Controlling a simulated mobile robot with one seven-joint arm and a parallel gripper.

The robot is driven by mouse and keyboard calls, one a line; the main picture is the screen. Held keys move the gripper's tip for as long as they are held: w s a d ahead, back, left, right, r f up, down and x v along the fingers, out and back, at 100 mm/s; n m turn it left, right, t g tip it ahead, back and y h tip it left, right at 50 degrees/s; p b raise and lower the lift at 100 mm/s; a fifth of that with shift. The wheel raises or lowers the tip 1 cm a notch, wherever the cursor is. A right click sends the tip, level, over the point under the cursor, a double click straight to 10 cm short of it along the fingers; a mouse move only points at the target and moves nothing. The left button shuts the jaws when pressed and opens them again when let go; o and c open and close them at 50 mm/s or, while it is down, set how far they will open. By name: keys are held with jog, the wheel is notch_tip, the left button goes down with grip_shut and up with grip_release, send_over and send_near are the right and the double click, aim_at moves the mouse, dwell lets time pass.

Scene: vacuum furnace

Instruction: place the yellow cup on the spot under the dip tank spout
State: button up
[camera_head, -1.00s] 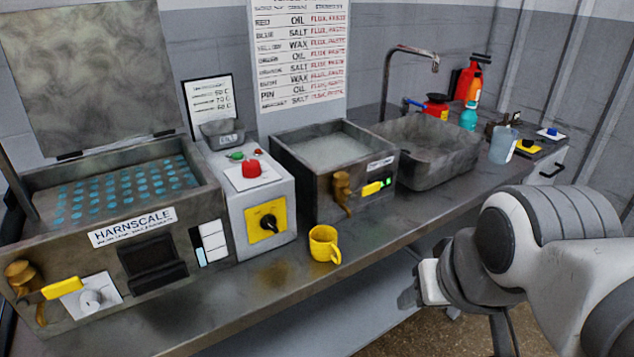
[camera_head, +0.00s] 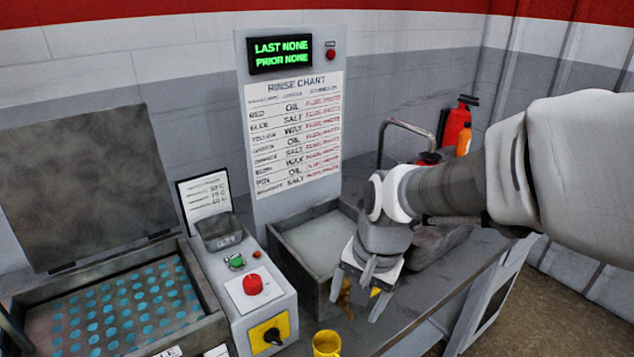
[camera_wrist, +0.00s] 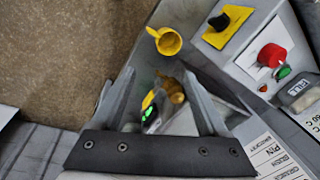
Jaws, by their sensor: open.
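The yellow cup (camera_head: 326,343) stands on the bench, cut off by the bottom edge of the head view. It shows whole in the wrist view (camera_wrist: 168,41), beyond my fingertips. The dip tank (camera_head: 308,277) is a dark box with pale liquid. Its brass spout (camera_wrist: 174,90) shows between my fingers in the wrist view, beside a yellow handle (camera_wrist: 149,99). My gripper (camera_head: 356,298) is open and empty, in front of the dip tank, pointing down. It hides much of the tank's front in the head view. I cannot make out the spot under the spout.
A grey control box (camera_head: 262,299) with a red button stands left of the dip tank. A lidded bath with blue dots (camera_head: 120,310) is further left. A sink basin (camera_head: 436,240) and tap are to the right. The floor (camera_wrist: 60,50) lies past the bench edge.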

jog(key=w+a+m+g+p, duration=0.1)
jog(key=w+a+m+p, duration=0.15)
jog(key=p, duration=0.35)
jog(key=m+h, duration=0.1)
send_over(327, 341)
jog(key=shift+g, duration=0.3)
jog(key=f, duration=1.1)
jog(key=shift+w+d+f+p, duration=0.1)
jog(key=shift+d+f+p, duration=0.2)
jog(key=shift+f+p, duration=0.05)
jog(key=shift+a+f, duration=0.15)
jog(key=shift+f, duration=1.35)
jog(key=shift+a+f, duration=0.15)
jog(key=shift+f, duration=1.35)
jog(key=c, duration=1.2)
jog(key=shift+r, duration=0.1)
